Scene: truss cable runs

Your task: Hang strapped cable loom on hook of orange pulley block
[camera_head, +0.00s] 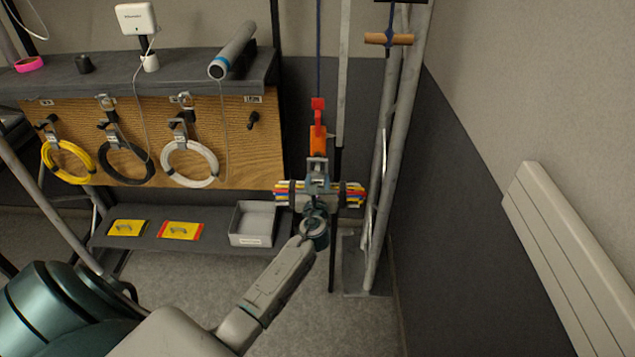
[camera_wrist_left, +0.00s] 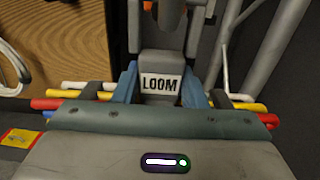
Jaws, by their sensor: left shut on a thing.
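The strapped cable loom (camera_head: 354,194) is a short bundle of red, yellow, white and blue cables with dark straps, held level. My left gripper (camera_head: 318,184) is shut on its middle, directly below the orange pulley block (camera_head: 318,142). In the left wrist view, a grey piece labelled LOOM (camera_wrist_left: 161,85) sits between the blue fingers of the gripper (camera_wrist_left: 160,98), with cable ends (camera_wrist_left: 75,94) sticking out both sides. The block hangs on a blue line, with a red part on top. Its hook is not clear; I cannot tell whether the loom touches it. My right gripper is out of view.
A wooden board (camera_head: 235,135) with yellow, black and white cable coils stands left, with a grey shelf above. A lower shelf holds a grey tray (camera_head: 253,223). Truss poles (camera_head: 385,150) stand close right of the loom. A wall heater (camera_head: 575,250) is far right.

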